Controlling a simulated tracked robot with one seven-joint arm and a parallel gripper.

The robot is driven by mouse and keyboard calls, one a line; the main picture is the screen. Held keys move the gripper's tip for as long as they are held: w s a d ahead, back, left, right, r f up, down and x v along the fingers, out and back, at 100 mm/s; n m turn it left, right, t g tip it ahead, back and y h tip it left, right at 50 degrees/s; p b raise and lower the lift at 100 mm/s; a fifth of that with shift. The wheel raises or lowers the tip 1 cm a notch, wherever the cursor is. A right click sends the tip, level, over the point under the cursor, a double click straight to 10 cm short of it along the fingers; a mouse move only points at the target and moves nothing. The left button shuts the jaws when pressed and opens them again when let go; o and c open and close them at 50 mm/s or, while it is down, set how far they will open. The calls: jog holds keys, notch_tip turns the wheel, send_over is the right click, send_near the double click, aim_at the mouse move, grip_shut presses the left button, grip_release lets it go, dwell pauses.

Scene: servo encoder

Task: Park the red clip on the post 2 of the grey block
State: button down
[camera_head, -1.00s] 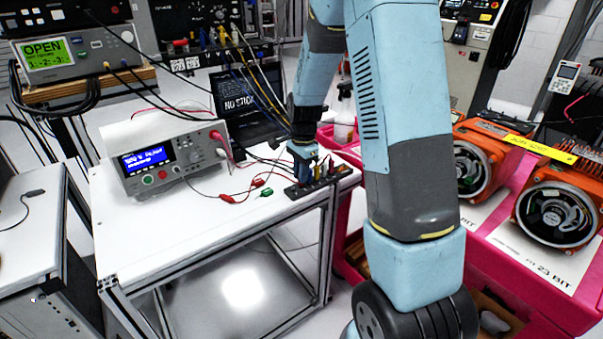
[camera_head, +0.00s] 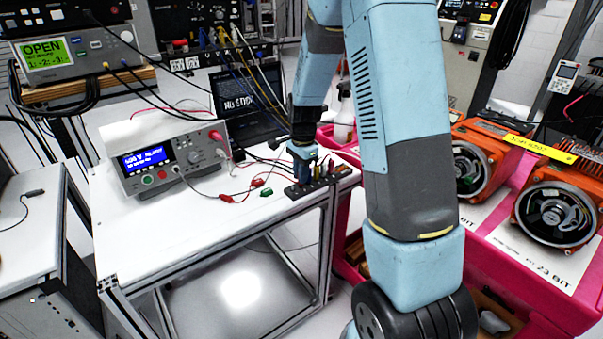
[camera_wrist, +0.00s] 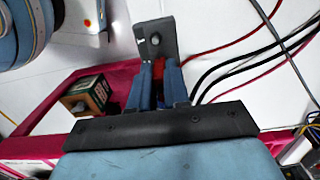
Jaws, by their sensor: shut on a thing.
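My gripper (camera_head: 303,150) is low over the dark grey block (camera_head: 338,174) at the right front corner of the white table. In the wrist view its two blue fingers (camera_wrist: 158,72) are shut. The grey block (camera_wrist: 152,24) reaches out past the fingertips, with one round post (camera_wrist: 155,39) in sight. I cannot read post numbers or tell whether the held clip touches a post. A loose red clip (camera_head: 226,198) and a green clip (camera_head: 272,191) lie left of the block.
A power supply (camera_head: 165,160) stands on the table to the left, with a laptop (camera_head: 246,105) behind. Red and black leads cross the tabletop near the block. A pink cart (camera_head: 480,262) with orange motors stands to the right. The front left tabletop is clear.

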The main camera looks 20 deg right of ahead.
jog(key=c, duration=1)
grip_release()
jog(key=shift+r, duration=3.5)
jog(key=shift+s, duration=0.1)
